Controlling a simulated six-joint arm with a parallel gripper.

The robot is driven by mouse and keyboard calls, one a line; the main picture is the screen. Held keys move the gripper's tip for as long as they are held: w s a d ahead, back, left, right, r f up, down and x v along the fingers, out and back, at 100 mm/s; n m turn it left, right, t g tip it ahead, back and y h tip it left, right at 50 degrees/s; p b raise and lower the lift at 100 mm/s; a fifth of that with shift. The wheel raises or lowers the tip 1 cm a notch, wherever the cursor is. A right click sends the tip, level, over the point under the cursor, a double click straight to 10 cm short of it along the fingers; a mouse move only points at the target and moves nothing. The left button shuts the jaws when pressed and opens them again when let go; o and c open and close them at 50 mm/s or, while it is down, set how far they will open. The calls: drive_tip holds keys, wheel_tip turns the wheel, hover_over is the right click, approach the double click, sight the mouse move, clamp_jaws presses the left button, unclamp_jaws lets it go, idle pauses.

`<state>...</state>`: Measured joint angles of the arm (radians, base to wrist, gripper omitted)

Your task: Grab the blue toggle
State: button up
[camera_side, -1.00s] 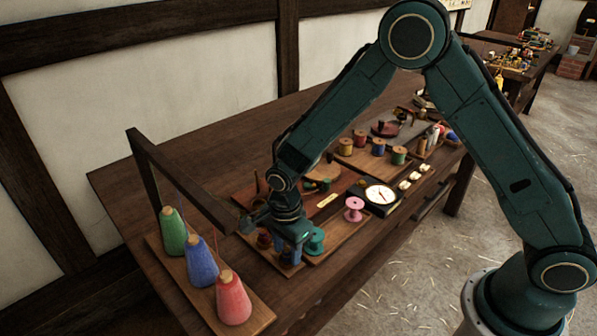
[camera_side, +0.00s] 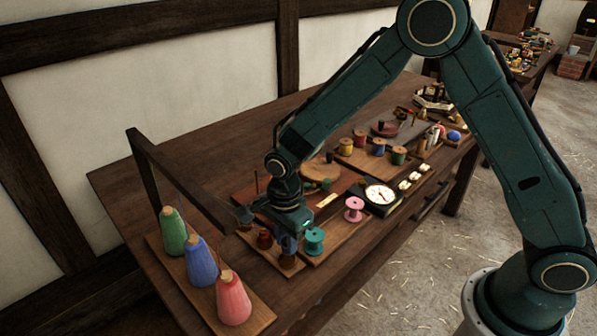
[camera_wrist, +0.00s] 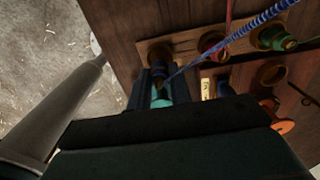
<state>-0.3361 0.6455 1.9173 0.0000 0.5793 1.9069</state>
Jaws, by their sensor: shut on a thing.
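My gripper (camera_side: 290,236) is low over the front-left of the bench and shut on the blue toggle. The toggle (camera_side: 288,244) shows as a small dark blue piece below the jaws, just above a round wooden holder (camera_side: 289,262). In the wrist view the toggle (camera_wrist: 158,72) is a dark blue tip just beyond the jaws, in front of the wooden holder (camera_wrist: 159,52). A blue twisted strand (camera_wrist: 225,42) runs from near it to the upper right. The jaws hide most of the toggle, and I cannot tell whether it touches the holder.
A teal spool (camera_side: 314,241) stands close right of my gripper, and a pink spool (camera_side: 354,209) is farther right. A red piece (camera_side: 265,239) sits close left. A dark wooden frame (camera_side: 190,185) and green, blue and red cones stand at left.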

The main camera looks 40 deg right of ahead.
drive_tip(key=shift+r, duration=2.5)
